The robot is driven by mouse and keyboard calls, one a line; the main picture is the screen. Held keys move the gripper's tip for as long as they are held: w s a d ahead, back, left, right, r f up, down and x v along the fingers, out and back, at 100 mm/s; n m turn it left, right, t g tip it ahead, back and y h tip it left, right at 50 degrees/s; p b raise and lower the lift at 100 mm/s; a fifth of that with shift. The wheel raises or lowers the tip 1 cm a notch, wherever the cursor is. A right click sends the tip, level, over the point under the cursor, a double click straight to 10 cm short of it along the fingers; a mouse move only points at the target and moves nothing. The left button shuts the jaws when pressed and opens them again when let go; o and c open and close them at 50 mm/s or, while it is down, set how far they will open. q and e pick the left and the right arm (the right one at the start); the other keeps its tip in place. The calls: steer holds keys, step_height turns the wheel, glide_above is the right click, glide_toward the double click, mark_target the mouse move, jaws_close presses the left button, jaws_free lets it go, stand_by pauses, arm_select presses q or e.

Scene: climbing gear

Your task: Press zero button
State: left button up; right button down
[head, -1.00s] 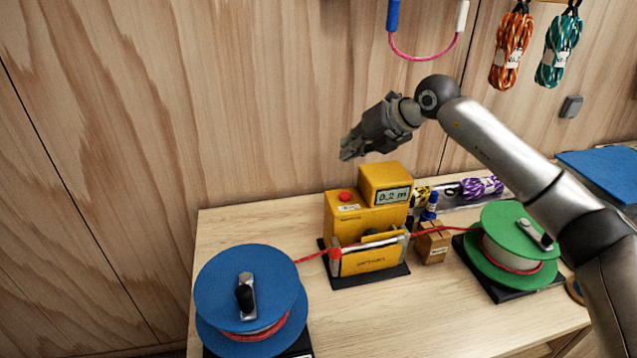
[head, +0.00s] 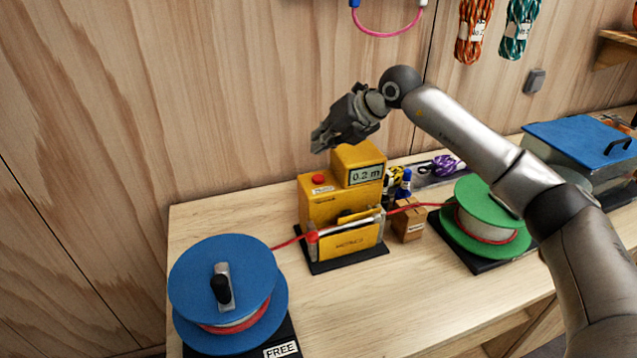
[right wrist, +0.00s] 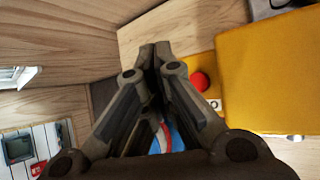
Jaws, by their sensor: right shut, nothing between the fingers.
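The yellow rope meter (head: 318,207) stands on the workbench, with a red button (head: 318,180) on its lower top at the left. Its display (head: 366,175) reads 0.2 m. My right gripper (head: 318,144) is shut and empty. It hangs above the red button, apart from it, with the fingers pointing down and left. In the right wrist view the closed fingertips (right wrist: 154,47) are seen left of the red button (right wrist: 199,82), beside the yellow housing (right wrist: 262,75). My left gripper is not in view.
A blue reel (head: 225,285) stands at the left and a green reel (head: 487,215) at the right, with red rope running through the meter. A small cardboard box (head: 408,222) sits beside the meter. A blue-lidded bin (head: 575,140) is at far right.

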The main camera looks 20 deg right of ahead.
steer(key=b, duration=0.2)
glide_above(321, 176)
steer(key=f, duration=0.4)
steer(key=shift+w+f, duration=0.15)
steer(key=shift+w, duration=0.05)
steer(key=shift+f, duration=0.2)
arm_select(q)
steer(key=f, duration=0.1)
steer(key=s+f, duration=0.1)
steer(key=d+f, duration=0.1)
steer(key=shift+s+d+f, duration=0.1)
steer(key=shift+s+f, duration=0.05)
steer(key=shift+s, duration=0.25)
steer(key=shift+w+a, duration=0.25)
arm_select(e)
steer(key=shift+f, duration=0.1)
arm_select(q)
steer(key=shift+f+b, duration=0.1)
steer(key=shift+b, duration=0.25)
arm_select(e)
steer(key=shift+f, duration=0.1)
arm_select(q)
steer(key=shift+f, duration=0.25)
arm_select(e)
steer(key=shift+s+f, duration=0.1)
steer(key=shift+f, duration=0.2)
